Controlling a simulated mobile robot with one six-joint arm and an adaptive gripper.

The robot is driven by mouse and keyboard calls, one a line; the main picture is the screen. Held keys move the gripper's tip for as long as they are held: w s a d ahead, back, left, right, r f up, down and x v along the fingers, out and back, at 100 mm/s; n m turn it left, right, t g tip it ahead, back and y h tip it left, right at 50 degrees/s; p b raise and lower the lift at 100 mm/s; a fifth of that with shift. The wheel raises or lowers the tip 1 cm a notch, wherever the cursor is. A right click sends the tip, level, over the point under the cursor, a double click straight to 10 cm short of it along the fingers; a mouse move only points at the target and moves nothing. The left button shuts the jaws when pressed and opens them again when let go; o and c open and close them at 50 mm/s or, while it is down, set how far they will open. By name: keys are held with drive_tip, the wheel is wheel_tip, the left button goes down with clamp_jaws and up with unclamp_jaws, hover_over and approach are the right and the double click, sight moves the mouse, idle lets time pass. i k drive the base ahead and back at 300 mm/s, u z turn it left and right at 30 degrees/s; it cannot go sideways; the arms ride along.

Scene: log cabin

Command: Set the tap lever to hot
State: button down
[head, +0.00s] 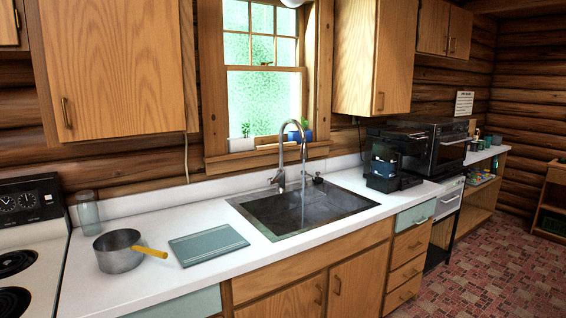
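A grey metal tap (282,160) with a tall curved spout stands at the back edge of the sink, in front of the window. A small lever (273,181) sticks out low on the left side of the tap. It is too small to tell which temperature setting it is at. A thin pale streak below the spout looks like running water (303,203). It falls into the dark metal sink (262,224), which is set in the white counter. My gripper is not in view.
A saucepan (118,258) with a yellow handle, a teal board (208,245) and a glass jar (89,214) stand left of the sink. A stove (42,253) is at far left. A dark appliance (384,165) and a microwave (436,149) are right. Floor shows at lower right.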

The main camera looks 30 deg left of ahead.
sight(271, 182)
drive_tip(key=u, duration=0.15)
drive_tip(key=i, duration=0.7)
drive_tip(key=u, duration=1)
drive_tip(key=i, duration=0.8)
drive_tip(key=u, duration=0.5)
drive_tip(key=k, duration=0.9)
drive_tip(key=u, duration=0.1)
drive_tip(key=i, duration=0.3)
drive_tip(key=u, duration=0.05)
